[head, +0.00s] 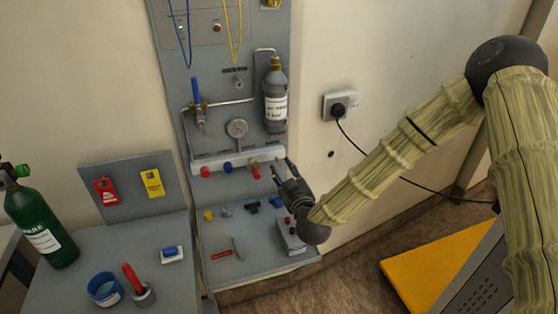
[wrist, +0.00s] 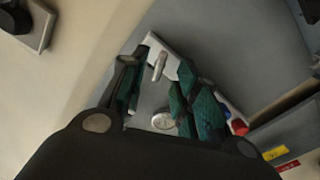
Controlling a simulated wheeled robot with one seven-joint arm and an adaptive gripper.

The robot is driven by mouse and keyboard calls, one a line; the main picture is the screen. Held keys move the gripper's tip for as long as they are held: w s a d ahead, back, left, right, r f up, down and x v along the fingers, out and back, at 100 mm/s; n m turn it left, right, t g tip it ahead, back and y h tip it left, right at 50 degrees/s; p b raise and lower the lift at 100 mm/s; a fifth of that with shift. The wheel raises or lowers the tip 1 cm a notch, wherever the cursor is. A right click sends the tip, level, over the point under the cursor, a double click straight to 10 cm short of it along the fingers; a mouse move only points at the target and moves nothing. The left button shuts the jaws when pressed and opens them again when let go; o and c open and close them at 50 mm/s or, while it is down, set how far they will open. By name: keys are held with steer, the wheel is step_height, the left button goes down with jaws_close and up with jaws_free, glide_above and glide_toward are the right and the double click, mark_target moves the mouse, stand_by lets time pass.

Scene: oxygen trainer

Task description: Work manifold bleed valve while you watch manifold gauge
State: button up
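The white manifold bar (head: 238,158) runs across the grey panel, with red and blue knobs (head: 228,167) along its front. The round manifold gauge (head: 237,128) sits above the bar; its needle is too small to read. My gripper (head: 282,168) is at the bar's right end, beside a red-handled valve (head: 255,173). In the wrist view my gripper (wrist: 158,75) is open, with green-padded fingers apart. A silver stem (wrist: 160,65) on the white bar shows between them, and a round dial (wrist: 163,121) shows farther down. I cannot tell which fitting is the bleed valve, nor see any contact.
A grey cylinder (head: 275,95) hangs above the manifold's right end. Below, a grey shelf (head: 215,240) holds small fittings and a grey box (head: 291,236). A wall socket (head: 341,106) with a black cable is to the right. A green oxygen cylinder (head: 42,225) stands left.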

mark_target(280, 163)
steer(key=shift+p+x, duration=0.45)
steer(key=shift+x, duration=1.95)
jaws_close()
